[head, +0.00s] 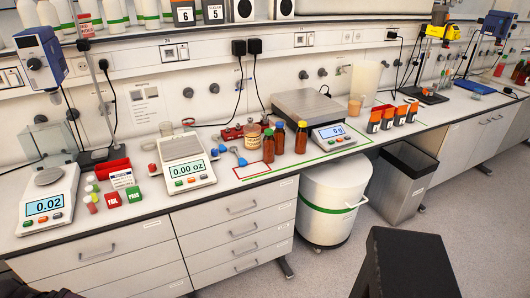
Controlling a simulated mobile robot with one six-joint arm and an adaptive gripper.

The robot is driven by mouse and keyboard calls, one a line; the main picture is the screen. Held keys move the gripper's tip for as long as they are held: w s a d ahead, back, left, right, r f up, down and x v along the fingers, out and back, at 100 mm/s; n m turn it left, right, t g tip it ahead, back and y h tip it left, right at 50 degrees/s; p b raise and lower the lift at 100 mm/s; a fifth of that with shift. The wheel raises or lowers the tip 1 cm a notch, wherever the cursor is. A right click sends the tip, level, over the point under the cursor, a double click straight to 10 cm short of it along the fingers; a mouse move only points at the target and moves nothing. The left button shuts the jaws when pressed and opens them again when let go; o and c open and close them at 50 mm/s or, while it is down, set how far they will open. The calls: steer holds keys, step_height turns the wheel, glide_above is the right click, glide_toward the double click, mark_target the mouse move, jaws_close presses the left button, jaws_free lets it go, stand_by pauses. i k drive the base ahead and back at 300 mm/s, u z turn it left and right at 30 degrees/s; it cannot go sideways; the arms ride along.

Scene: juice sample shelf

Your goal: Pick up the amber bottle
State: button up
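A small group of amber-brown bottles stands upright on the white bench in the head view, between the two central scales. Which of these is the task's bottle I cannot tell. My gripper is not in this view.
A scale (186,165) stands left of the bottles and a platform balance (305,108) is behind them. Below the bench are a white drum (330,200) and a grey bin (400,185).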

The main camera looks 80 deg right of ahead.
mark_target(268, 141)
steer(key=k, duration=1.7)
steer(key=z, duration=1.8)
steer(key=i, duration=1)
steer(key=u, duration=0.15)
